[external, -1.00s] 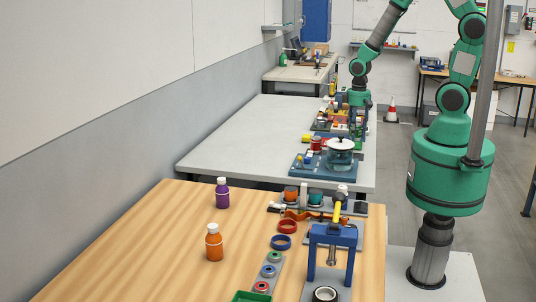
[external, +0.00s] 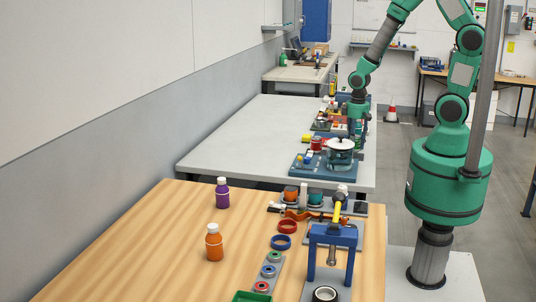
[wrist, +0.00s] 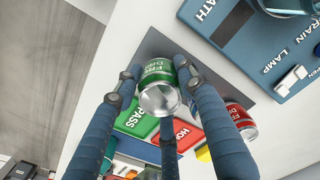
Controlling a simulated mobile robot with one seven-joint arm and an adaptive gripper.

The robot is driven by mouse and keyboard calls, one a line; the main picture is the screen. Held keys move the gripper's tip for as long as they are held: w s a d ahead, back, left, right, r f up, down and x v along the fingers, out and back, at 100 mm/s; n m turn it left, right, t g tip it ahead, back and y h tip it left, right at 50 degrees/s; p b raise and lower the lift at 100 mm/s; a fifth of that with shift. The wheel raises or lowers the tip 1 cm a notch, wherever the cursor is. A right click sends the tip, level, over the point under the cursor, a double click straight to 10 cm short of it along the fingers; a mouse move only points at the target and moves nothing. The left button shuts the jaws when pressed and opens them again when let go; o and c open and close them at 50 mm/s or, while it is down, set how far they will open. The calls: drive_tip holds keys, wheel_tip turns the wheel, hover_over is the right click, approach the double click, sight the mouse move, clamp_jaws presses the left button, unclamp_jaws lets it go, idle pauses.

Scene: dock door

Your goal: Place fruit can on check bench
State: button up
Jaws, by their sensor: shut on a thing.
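A can with a green label and a bare silver end (wrist: 160,98) is between the fingers of my gripper (wrist: 159,78) in the wrist view. Its white lettering is partly hidden, starting "FR". My gripper is shut on it. A dark grey mat (wrist: 152,43) lies around and behind the can; I cannot tell whether the can touches it. In the external view my gripper (external: 357,109) is low over the right side of the long grey bench (external: 250,135), and the can cannot be made out there.
A green PASS pad (wrist: 133,120) and a red HOLD pad (wrist: 190,133) lie close by. A red can (wrist: 241,121) is beside the right finger. A blue panel (wrist: 215,22) has a glass vessel, seen as a lidded pot (external: 340,152). The bench's left part is clear.

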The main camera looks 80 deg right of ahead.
drive_tip(key=shift+f+b, duration=0.35)
drive_tip(key=shift+f, duration=0.35)
drive_tip(key=shift+f+b, duration=0.3)
drive_tip(key=shift+f, duration=0.15)
drive_tip(key=o, duration=1.5)
drive_tip(key=shift+c, duration=0.2)
drive_tip(key=shift+r, duration=0.15)
wheel_tip(320, 180, up, 12)
drive_tip(key=shift+f, duration=0.15)
